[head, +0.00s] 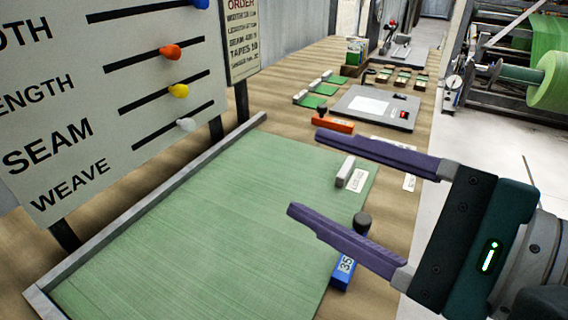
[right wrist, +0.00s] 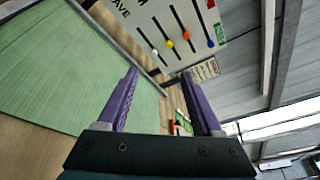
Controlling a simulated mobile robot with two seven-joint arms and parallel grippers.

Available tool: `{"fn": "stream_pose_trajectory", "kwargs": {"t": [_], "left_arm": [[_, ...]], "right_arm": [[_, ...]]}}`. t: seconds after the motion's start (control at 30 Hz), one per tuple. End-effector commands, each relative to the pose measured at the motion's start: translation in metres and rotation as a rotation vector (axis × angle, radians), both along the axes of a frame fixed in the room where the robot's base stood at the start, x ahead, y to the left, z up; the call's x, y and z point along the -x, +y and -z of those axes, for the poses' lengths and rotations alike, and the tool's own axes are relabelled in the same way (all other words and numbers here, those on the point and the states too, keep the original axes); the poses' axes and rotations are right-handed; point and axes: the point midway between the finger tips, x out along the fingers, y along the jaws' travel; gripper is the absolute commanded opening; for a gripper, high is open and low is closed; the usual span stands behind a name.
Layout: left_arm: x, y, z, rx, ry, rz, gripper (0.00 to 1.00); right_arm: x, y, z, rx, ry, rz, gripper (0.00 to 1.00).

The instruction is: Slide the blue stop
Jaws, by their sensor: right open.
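The blue stop (head: 342,272) is a small blue block marked 35 with a dark round knob, at the right edge of the green sheet (head: 200,230) in the head view. My right gripper (head: 305,172) comes in from the right with its two purple fingers wide apart and nothing between them. Its nearer finger passes above the blue stop and hides part of it. In the right wrist view the open fingers (right wrist: 160,73) point toward the board, and the blue stop does not show there. My left gripper is not in view.
A board (head: 100,90) with coloured slider knobs stands at the left. A metal rail (head: 150,210) edges the green sheet. An orange stop (head: 333,125), a small pale block (head: 345,170) and a grey flat device (head: 375,106) lie farther along the bench.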

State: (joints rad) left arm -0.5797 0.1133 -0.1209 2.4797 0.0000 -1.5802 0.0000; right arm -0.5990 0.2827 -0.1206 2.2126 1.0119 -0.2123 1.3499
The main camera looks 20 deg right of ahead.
Motion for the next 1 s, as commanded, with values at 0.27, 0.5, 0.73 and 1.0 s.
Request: {"fn": "stream_pose_trajectory", "kwargs": {"t": [0.27,0.5,0.73,1.0], "left_arm": [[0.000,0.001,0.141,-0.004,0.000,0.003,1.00],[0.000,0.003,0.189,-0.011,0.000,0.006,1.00],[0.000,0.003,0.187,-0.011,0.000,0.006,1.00],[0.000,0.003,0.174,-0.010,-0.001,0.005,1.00]], "right_arm": [[-0.015,-0.065,0.130,-0.582,0.044,0.315,0.67],[-0.016,-0.109,0.184,-0.895,0.041,0.495,0.67],[-0.024,-0.119,0.185,-0.955,0.034,0.530,0.67],[-0.069,-0.122,0.183,-0.952,0.032,0.529,0.67]]}}
